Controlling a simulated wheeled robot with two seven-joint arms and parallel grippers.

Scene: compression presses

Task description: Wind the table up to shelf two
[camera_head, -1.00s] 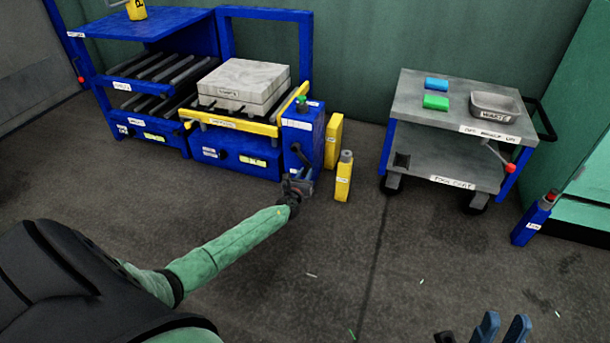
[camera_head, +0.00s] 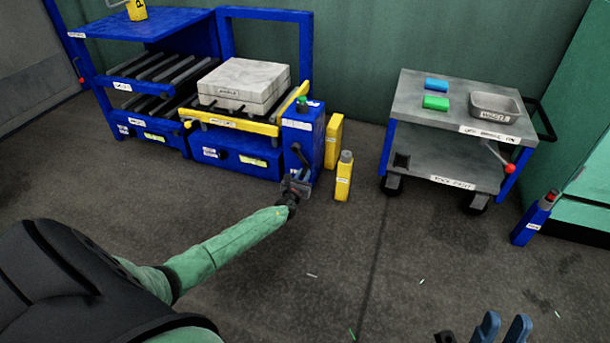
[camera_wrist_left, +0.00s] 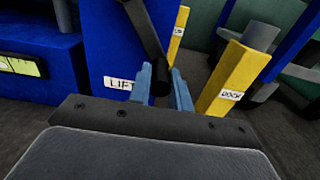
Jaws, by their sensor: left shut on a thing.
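The lift table (camera_head: 262,128) has a yellow-edged top that carries a pale block-like stack (camera_head: 243,80). A blue post (camera_head: 300,136) stands at its right end, labelled LIFT in the left wrist view (camera_wrist_left: 118,62). A dark crank (camera_head: 299,153) is on the post's front. My left gripper (camera_head: 297,186) is shut on the crank's handle (camera_wrist_left: 160,88), which shows between its blue fingers. The blue rack (camera_head: 122,84) with roller shelves stands left of the table. The table top looks near the lower roller shelf. My right gripper (camera_head: 502,330) is open and empty at the bottom edge.
Yellow posts (camera_head: 344,177) stand close right of the lift, one marked DOCK in the left wrist view (camera_wrist_left: 233,78). A grey cart (camera_head: 455,108) holds a blue piece, a green piece and a tray. A blue post (camera_head: 533,222) stands far right. The front floor is mostly clear.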

